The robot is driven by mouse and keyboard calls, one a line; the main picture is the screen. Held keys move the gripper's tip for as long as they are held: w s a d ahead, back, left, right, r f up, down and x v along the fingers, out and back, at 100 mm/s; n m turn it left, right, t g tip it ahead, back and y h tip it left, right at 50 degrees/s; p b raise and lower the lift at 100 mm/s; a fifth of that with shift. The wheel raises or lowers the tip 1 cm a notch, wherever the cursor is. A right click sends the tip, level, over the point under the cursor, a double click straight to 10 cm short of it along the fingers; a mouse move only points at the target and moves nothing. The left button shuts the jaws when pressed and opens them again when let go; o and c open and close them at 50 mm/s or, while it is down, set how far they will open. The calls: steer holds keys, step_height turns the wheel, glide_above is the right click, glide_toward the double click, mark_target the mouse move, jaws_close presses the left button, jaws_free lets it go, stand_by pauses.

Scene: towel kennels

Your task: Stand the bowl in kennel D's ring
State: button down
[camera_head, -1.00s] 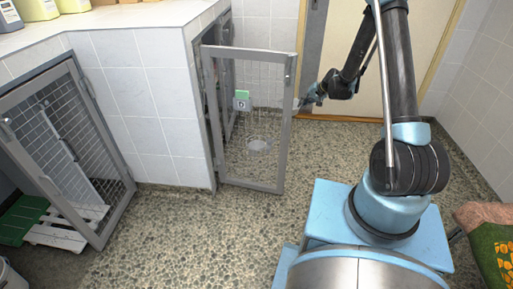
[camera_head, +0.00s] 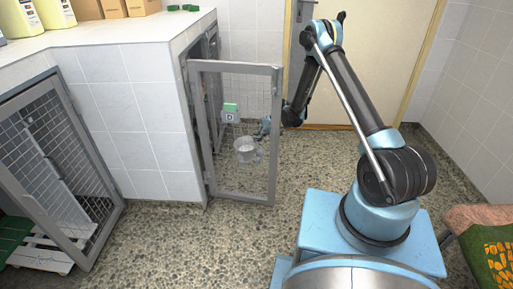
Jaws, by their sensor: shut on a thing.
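The grey metal bowl (camera_head: 246,146) shows through the mesh of kennel D's open door (camera_head: 275,140). It looks upright. A green and white tag with the letter D (camera_head: 231,113) hangs on the door, just above and left of the bowl. My gripper (camera_head: 262,131) is behind the door at the bowl's upper right rim and is shut on the bowl; the fingertips are small and partly veiled by mesh. The ring cannot be clearly told apart from the bowl.
A tiled counter (camera_head: 150,45) with containers and boxes stands above the kennels. A chair with a patterned cover (camera_head: 490,235) is at lower right. The speckled floor between is clear.

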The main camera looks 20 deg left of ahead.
steer(key=shift+f, duration=2.4)
steer(key=c, duration=1.8)
jaws_free()
steer(key=shift+d+r, duration=0.1)
